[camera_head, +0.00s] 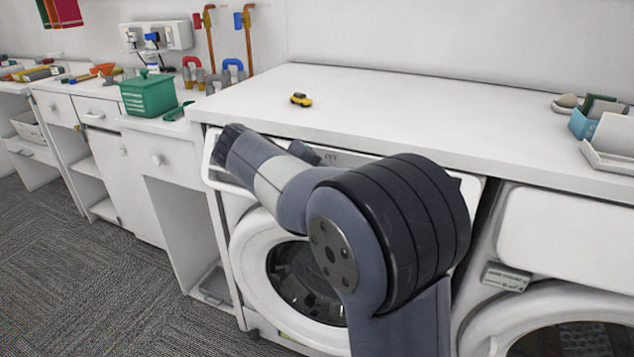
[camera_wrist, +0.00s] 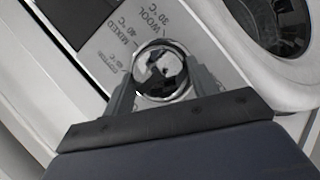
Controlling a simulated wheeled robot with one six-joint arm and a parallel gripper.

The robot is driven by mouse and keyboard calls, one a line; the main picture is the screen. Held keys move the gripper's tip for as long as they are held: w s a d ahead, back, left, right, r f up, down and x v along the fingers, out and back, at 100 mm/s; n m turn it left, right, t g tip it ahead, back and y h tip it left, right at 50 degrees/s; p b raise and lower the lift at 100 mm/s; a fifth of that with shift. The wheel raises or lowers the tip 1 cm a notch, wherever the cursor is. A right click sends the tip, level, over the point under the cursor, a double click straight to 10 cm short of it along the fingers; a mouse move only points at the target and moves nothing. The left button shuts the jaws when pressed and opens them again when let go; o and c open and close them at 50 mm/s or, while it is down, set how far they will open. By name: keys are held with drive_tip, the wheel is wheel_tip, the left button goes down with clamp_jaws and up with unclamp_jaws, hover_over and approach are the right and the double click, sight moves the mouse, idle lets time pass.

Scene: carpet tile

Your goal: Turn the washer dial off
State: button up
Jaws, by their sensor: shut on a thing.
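The washer (camera_head: 262,228) is a white front loader under the counter, with a round glass door at its front. My arm covers most of its control panel in the head view. In the wrist view the washer dial (camera_wrist: 160,66) is a round, shiny chrome knob. Printed labels such as WOOL, MIXED and COTTON surround it on the panel (camera_wrist: 104,48). My gripper (camera_wrist: 158,86) has one finger on each side of the dial and is shut on it. The lower part of the dial's surroundings is hidden by the gripper. The dial's exact setting cannot be read.
A second white machine (camera_head: 565,235) stands at the right. A green basket (camera_head: 148,95) sits on the left cabinet. Carpet is open at lower left.

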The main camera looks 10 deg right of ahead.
drive_tip(key=shift+f, duration=0.1)
drive_tip(key=o, duration=1)
drive_tip(key=p+v, duration=0.2)
drive_tip(key=v, duration=0.8)
drive_tip(key=shift+s+a+r, duration=0.15)
drive_tip(key=shift+a+r, duration=0.05)
drive_tip(key=shift+r, duration=0.15)
drive_tip(key=b+x, duration=0.2)
drive_tip(key=x, duration=0.9)
drive_tip(key=shift+a, duration=0.1)
